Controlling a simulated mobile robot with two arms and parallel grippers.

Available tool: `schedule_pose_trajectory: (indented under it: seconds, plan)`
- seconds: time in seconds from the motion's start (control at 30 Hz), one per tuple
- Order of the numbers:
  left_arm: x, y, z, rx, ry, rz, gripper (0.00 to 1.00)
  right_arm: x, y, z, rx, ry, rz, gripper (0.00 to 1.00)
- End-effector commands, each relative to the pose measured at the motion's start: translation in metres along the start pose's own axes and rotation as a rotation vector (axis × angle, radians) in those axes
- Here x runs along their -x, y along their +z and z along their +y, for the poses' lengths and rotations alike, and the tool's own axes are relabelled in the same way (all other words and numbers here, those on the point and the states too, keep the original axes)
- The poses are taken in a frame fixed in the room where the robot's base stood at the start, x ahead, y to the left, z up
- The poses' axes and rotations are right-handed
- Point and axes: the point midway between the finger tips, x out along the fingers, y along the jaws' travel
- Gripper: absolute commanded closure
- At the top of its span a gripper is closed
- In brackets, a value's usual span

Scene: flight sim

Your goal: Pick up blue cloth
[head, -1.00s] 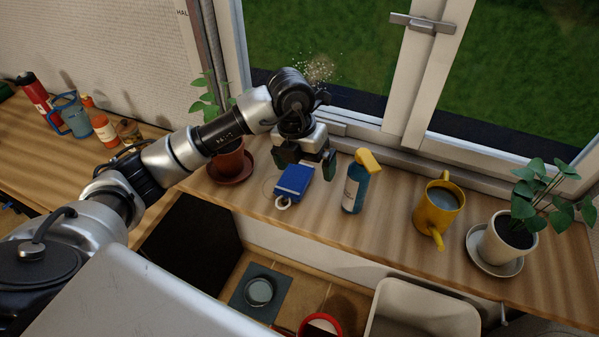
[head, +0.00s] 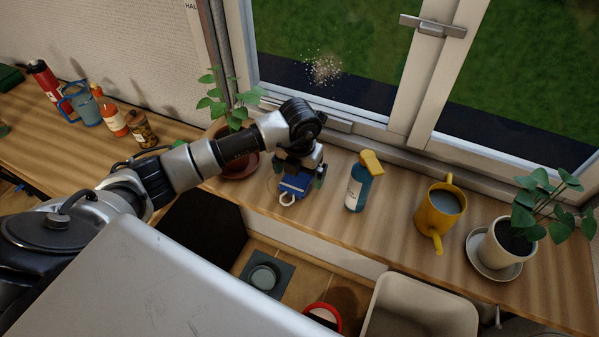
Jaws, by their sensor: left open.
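The blue cloth (head: 294,184) lies folded on the wooden windowsill, with a pale ring at its near end. My left gripper (head: 298,180) is lowered over it, open, with one finger on each side of the cloth. The gripper body hides the far part of the cloth. I cannot tell whether the fingers touch it. My right gripper is not in view.
A spray bottle (head: 357,186) with a yellow head stands just right of the gripper. Another potted plant (head: 238,164) is close on the left. The window has a dirt spot (head: 323,70).

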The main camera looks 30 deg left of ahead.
Motion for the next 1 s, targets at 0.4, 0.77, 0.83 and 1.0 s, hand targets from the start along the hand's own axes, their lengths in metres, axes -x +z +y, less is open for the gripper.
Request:
schedule_pose_trajectory:
  seconds: [0.4, 0.77, 0.83, 1.0]
  plan:
    - [-0.008, 0.0, 0.0, -0.001, 0.0, -0.001, 0.14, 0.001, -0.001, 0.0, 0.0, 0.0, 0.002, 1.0]
    - [-0.008, 0.0, 0.0, -0.001, 0.0, -0.002, 0.53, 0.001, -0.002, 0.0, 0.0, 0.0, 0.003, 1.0]
    - [-0.007, 0.0, 0.0, -0.001, 0.0, -0.002, 0.54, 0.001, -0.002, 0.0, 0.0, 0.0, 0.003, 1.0]
    - [0.002, 0.001, 0.0, 0.0, 0.0, -0.004, 0.54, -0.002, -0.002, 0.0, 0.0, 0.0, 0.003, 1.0]
